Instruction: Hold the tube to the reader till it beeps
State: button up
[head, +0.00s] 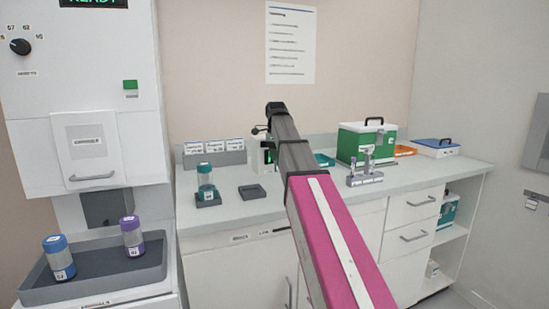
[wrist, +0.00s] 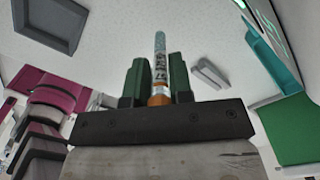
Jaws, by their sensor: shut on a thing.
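In the wrist view my gripper (wrist: 158,60) has its two green fingers closed on a slim tube. The tube (wrist: 160,43) has an orange cap near the palm, a printed label and a teal-grey far end that sticks out past the fingertips. In the head view my arm reaches over the counter and hides most of the gripper; the tube cannot be made out there. A small white device with a dark and green face (head: 267,157), perhaps the reader, stands behind my arm, partly hidden. I cannot tell whether the tube touches it.
A teal-capped jar (head: 205,182) stands in a dark holder on the counter (head: 235,208), left of an empty dark holder (head: 252,192). A green box (head: 352,147) and a small tube rack (head: 365,180) stand right of my arm. A dark tray (head: 95,270) holds two capped jars.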

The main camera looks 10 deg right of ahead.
jog(key=shift+s+d+r, duration=0.15)
jog(key=shift+s+r, duration=0.65)
jog(key=shift+r, duration=0.05)
jog(key=shift+s+d+r, duration=0.15)
jog(key=shift+s+r, duration=0.65)
jog(key=shift+r, duration=0.05)
